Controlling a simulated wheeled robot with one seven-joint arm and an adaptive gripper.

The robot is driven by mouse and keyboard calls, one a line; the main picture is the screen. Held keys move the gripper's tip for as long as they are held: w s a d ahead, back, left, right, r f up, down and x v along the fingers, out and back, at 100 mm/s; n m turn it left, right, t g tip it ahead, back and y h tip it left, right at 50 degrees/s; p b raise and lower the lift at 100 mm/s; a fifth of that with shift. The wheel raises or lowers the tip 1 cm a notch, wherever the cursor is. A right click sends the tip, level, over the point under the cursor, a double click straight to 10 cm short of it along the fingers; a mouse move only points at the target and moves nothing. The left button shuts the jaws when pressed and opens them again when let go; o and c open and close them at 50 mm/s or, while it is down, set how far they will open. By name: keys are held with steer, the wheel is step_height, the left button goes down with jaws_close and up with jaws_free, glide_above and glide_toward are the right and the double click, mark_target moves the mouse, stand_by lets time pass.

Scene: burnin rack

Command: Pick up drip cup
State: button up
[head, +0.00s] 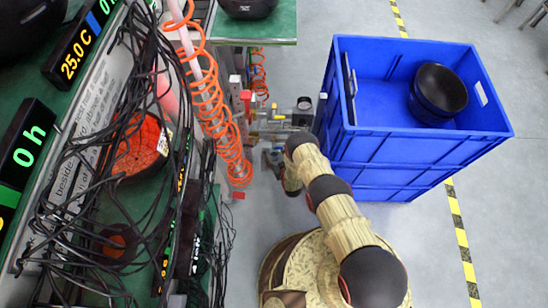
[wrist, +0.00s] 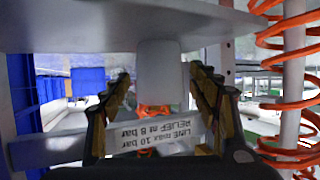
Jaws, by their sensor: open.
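In the wrist view a pale grey, rounded block-like cup (wrist: 160,62) stands out at the centre against a flat grey plate. I take it to be the drip cup, but its mouth does not show. My gripper (wrist: 161,84) is open, with one finger to each side of the cup; I cannot tell whether either touches it. In the head view my gripper (head: 274,158) is low beside the pipe fittings, left of the blue crate, partly hidden by my arm. I cannot make out the cup for certain there.
A blue crate (head: 385,148) holding dark bowls (head: 438,92) stands to the right. Orange coiled hose (head: 208,105) hangs close to the left of my gripper. Pipe fittings with a yellow handle (head: 279,116) lie just beyond. A cable-covered rack fills the left; grey floor is free at right.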

steer(key=shift+w, duration=0.1)
steer(key=shift+c, duration=1.4)
steer(key=c, duration=1.1)
